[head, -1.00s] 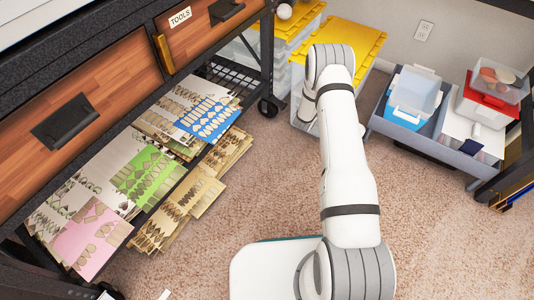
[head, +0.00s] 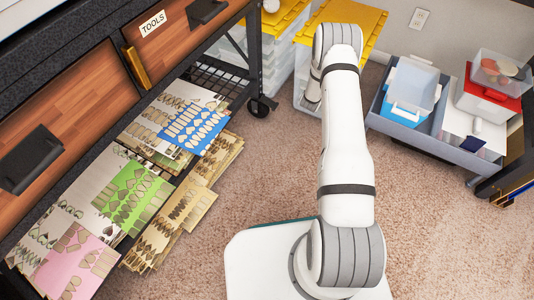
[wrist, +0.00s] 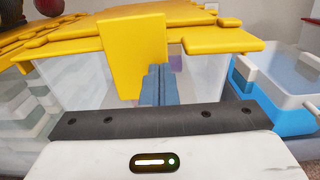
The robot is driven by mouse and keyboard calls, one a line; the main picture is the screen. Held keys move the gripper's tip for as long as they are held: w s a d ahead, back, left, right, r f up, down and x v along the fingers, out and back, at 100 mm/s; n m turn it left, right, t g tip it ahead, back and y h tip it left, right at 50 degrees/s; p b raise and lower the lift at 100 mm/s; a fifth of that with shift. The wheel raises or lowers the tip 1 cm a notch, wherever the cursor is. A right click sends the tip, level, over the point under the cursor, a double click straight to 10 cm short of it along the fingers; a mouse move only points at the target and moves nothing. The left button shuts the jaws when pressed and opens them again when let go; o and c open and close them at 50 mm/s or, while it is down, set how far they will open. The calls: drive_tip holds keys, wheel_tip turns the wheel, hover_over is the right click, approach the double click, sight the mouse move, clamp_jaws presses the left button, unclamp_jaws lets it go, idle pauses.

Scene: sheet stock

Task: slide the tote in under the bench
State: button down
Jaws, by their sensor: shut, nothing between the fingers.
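The tote, a clear bin with a yellow lid (head: 370,27), stands on the carpet at the back middle in the head view, partly hidden by my arm. In the wrist view its clear front wall (wrist: 85,82) and yellow latch (wrist: 133,55) are close ahead. My gripper (wrist: 157,82) is shut and empty, its fingers pointing at that wall beside the latch; I cannot tell whether they touch it. In the head view my arm hides the gripper. The bench (head: 70,85) is at the left, with wooden drawers and a lower shelf.
More clear bins with yellow lids (head: 282,18) stand left of the tote. A bench leg with a caster (head: 261,107) is nearby. A low grey cart (head: 405,134) holding small bins is at the right. Flat sheets (head: 185,205) stick out from the bench's lower shelf. Carpet in front is clear.

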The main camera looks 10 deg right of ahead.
drive_tip(key=w+a+p+v, duration=0.1)
drive_tip(key=p+v, duration=0.3)
drive_tip(key=v, duration=1)
drive_tip(key=s+d+r+m+g+h+p, duration=0.2)
drive_tip(key=s+r+m+g+p, duration=0.2)
drive_tip(key=r, duration=0.6)
drive_tip(key=s+d+r+m+g+h+p, duration=0.1)
drive_tip(key=s+d+r+m+g+p, duration=0.25)
drive_tip(key=r, duration=0.75)
drive_tip(key=s+d+r+m+g+h+p, duration=0.2)
drive_tip(key=s+r+m+g+p, duration=0.25)
drive_tip(key=r, duration=0.55)
drive_tip(key=s+a+r+m+g+y+p, duration=0.35)
drive_tip(key=s+r+m+p, duration=0.3)
drive_tip(key=s+r, duration=0.55)
drive_tip(key=s+a+r+m+t+y+p, duration=0.2)
drive_tip(key=s+a+r+m+y+p, duration=0.3)
drive_tip(key=a+r, duration=0.3)
drive_tip(key=s+a+r+m+t+y+p, duration=0.1)
drive_tip(key=s+a+r+m+y+p, duration=0.4)
drive_tip(key=s+a+r+y+p, duration=0.2)
wheel_tip(320, 180, up, 5)
drive_tip(key=shift+s+a+f+t+p, duration=0.2)
drive_tip(key=shift+s+a+t+p, duration=0.15)
drive_tip(key=shift+a, duration=0.85)
